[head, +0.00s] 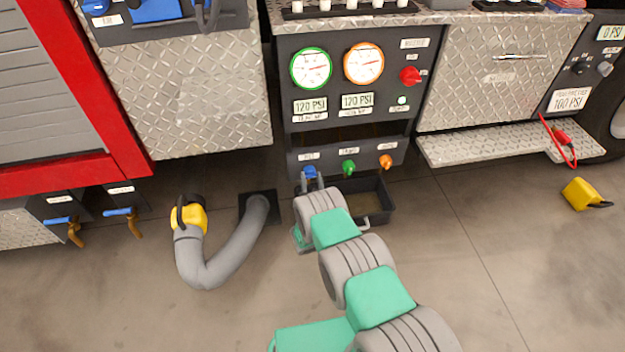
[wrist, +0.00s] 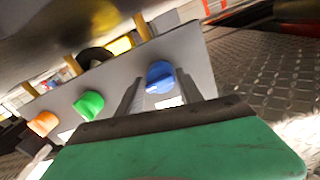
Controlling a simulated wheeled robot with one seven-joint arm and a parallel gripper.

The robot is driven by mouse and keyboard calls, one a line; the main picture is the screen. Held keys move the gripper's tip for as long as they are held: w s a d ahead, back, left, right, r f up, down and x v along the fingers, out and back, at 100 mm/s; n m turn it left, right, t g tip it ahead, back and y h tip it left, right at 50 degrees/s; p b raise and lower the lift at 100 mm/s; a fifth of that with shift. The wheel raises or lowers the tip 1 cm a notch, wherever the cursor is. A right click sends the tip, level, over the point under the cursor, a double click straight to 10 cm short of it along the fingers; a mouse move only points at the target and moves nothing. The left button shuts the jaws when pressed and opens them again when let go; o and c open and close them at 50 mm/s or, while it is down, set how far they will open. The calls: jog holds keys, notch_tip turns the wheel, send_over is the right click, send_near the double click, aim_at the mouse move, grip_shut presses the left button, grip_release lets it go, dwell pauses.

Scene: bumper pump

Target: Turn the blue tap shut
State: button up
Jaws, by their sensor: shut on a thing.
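The blue tap (head: 310,172) is the leftmost of three taps on a dark panel (head: 382,152) below the gauges. In the wrist view the blue tap (wrist: 161,76) is a round knob on the grey panel face, at the far end of my fingers. My gripper (head: 312,184) reaches up to the panel, and in the wrist view my gripper (wrist: 148,84) has its two fingers on either side of the blue knob, shut on it. The finger contact is small and partly hidden. The green tap (head: 348,167) and orange tap (head: 385,161) are to its right in the head view.
Two gauges (head: 311,68) above read 120 PSI on their plates, with a red knob (head: 410,76) beside them. A dark tray (head: 380,210) lies under the taps. A grey hose (head: 215,268) lies on the floor at left. Floor at right is mostly clear, with a yellow block (head: 580,194).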

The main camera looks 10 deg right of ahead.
jog(key=shift+a+n+t+y+b, duration=0.1)
jog(key=shift+n+t+y+b, duration=0.15)
jog(key=shift+n+b, duration=2.95)
jog(key=shift+n+t+y+b, duration=0.15)
jog(key=shift+n+y+b, duration=0.3)
jog(key=shift+n, duration=5.35)
jog(key=o, duration=1.2)
jog(key=shift+f, duration=0.1)
jog(key=shift+o, duration=0.3)
